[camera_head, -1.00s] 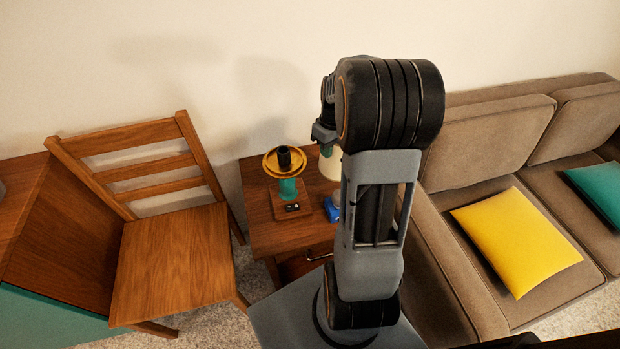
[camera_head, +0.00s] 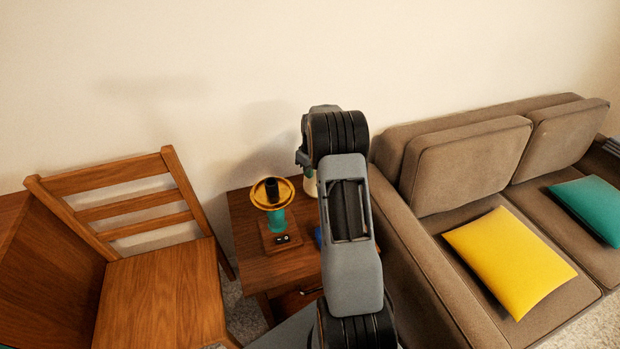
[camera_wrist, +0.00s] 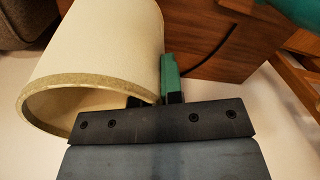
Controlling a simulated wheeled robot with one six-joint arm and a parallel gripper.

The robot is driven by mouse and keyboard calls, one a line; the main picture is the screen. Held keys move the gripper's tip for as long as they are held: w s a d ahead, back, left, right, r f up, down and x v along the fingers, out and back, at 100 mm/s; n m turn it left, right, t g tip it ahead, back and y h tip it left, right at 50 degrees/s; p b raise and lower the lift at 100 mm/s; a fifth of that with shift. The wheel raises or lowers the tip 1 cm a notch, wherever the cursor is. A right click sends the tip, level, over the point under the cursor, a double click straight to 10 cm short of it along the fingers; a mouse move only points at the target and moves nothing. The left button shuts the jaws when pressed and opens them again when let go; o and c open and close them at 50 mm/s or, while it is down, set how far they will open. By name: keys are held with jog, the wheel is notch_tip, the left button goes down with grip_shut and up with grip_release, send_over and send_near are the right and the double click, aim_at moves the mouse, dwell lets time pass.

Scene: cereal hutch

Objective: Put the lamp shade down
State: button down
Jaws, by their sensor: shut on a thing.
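The cream lamp shade (camera_wrist: 105,45) fills the upper left of the wrist view, tilted, its open rim facing the camera. My gripper (camera_wrist: 168,92) is shut on the shade's wall at its right side, with one green finger outside the wall. In the head view a small cream part, likely the shade (camera_head: 310,183), shows behind my arm; the rest is hidden.
The wooden side table (camera_head: 250,262) stands between a wooden chair (camera_head: 160,290) and a brown sofa (camera_head: 470,170). A blue object (camera_head: 318,237) on the table is mostly hidden by my arm. Yellow (camera_head: 510,260) and teal (camera_head: 590,208) cushions lie on the sofa.

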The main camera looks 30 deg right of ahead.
jog(key=shift+w+f, duration=0.1)
jog(key=shift+f, duration=1.65)
jog(key=shift+f, duration=0.1)
jog(key=c, duration=1.3)
grip_release()
jog(key=shift+o, duration=0.2)
